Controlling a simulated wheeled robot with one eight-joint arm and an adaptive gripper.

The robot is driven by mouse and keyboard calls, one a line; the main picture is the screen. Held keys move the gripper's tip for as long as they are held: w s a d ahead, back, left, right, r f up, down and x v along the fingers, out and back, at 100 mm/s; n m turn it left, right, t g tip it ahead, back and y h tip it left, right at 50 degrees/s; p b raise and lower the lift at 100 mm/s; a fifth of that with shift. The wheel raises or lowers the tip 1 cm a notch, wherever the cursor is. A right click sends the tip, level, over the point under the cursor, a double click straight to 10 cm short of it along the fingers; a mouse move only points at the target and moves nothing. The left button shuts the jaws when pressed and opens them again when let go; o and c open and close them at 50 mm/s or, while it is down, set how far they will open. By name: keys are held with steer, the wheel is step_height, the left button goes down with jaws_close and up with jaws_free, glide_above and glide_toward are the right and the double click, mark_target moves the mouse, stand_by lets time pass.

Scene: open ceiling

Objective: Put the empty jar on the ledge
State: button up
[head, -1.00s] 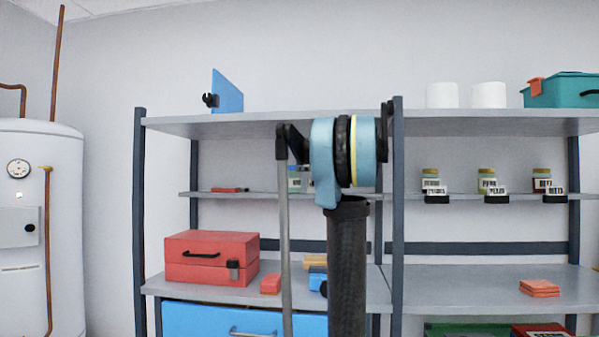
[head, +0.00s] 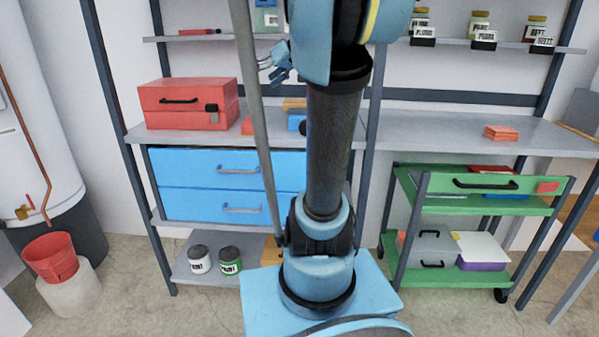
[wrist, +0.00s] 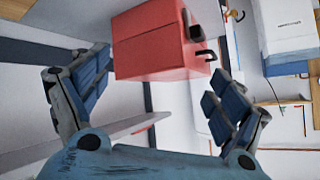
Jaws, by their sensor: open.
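My gripper (head: 275,62) shows beside my upper arm in the head view, in front of the shelving. In the wrist view my gripper (wrist: 160,98) has its fingers spread wide with nothing between them. The narrow ledge (head: 162,39) runs across the upper left bay and continues behind the right bay. A glass jar with a pale label (head: 267,20) stands on its left part, partly hidden by my arm. Several labelled jars stand on the right part, one of them a pale-lidded jar (head: 480,24). I cannot tell which jar, if any, is empty.
A red toolbox (head: 188,103) sits on the left worktop; it also shows in the wrist view (wrist: 150,50). Blue drawers (head: 200,168) are below. A green cart (head: 470,205) stands right, orange pads (head: 501,132) on the right worktop, and a red bucket (head: 50,257) lower left.

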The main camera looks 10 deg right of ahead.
steer(key=s+d+f+m+g+h, duration=0.2)
steer(key=s+d+f+h, duration=0.1)
steer(key=s+f, duration=1)
steer(key=s+d+f+m+g+h, duration=0.3)
steer(key=s+f+h, duration=0.2)
steer(key=s+f, duration=0.9)
step_height(320, 180, down, 4)
steer(key=shift+s+f, duration=0.15)
